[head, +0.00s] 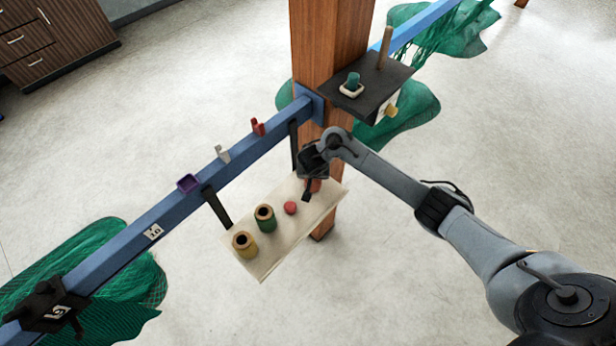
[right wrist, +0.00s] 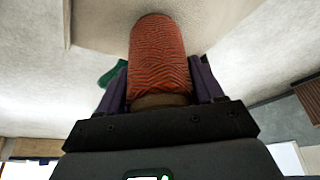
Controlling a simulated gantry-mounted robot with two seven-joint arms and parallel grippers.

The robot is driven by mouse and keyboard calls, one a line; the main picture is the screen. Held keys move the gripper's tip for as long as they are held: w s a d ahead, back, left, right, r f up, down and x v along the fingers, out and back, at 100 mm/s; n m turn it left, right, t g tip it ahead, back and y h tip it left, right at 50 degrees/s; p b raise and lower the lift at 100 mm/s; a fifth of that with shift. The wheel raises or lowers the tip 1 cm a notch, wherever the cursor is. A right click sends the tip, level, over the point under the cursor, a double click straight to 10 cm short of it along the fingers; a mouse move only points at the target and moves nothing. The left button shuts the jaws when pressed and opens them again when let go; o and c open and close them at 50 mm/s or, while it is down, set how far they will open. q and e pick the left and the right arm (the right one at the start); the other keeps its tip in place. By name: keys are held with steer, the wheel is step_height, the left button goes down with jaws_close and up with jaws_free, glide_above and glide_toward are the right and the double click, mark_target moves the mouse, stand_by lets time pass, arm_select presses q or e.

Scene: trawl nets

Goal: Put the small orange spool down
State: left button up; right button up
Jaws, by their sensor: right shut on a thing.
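My right gripper (head: 308,192) is shut on the small orange spool (head: 314,186), over the far right end of a pale hanging board (head: 277,238). In the right wrist view the spool (right wrist: 157,58) shows orange-red wound twine and a brown end between the two fingers. Its far end meets the pale board surface (right wrist: 105,28) in that view; I cannot tell whether it touches. My left gripper is not in view.
A wooden post (head: 330,60) and a dark shelf (head: 372,88) stand close by.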

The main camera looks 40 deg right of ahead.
steer(key=shift+f, duration=0.45)
steer(key=shift+f, duration=0.15)
steer(key=o, duration=1.1)
